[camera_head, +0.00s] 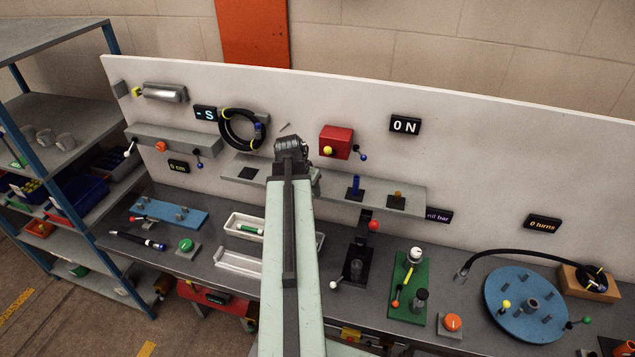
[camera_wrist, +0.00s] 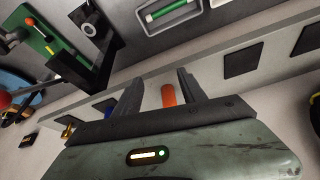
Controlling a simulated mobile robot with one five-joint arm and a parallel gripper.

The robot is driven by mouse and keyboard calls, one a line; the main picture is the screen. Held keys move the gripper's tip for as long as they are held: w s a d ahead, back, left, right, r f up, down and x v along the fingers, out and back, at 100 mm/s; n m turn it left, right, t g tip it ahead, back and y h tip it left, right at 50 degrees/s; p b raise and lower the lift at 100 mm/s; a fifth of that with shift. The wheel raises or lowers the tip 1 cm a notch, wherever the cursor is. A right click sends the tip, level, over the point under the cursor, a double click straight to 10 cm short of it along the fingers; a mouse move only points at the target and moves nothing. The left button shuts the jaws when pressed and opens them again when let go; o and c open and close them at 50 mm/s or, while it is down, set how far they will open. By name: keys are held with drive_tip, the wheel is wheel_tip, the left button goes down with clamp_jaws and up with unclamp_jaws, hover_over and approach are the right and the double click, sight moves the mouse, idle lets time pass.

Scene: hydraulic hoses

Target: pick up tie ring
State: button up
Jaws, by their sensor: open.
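My gripper (camera_wrist: 158,78) is open, its two dark fingers spread over the shelf in the wrist view. A small orange, upright-looking piece (camera_wrist: 168,95) shows between the fingers, nearer the right one, with a gap on both sides. It may be the tie ring, but its ring shape cannot be made out. In the head view my gripper (camera_head: 290,143) is at the wall shelf, and my arm hides that part of the shelf.
The narrow shelf (camera_head: 320,190) carries a blue post (camera_head: 355,186) and a small brass piece (camera_head: 397,198) to the right. A red box (camera_head: 335,142) is close on the right. White trays (camera_head: 238,262) stand below.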

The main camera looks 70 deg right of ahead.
drive_tip(key=d, duration=0.6)
drive_tip(key=shift+s, duration=0.2)
drive_tip(key=shift+b+x, duration=0.65)
drive_tip(key=shift+x, duration=0.2)
drive_tip(key=shift+a+r, duration=0.15)
drive_tip(key=shift+r, duration=0.05)
drive_tip(key=shift+c, duration=0.3)
clamp_jaws()
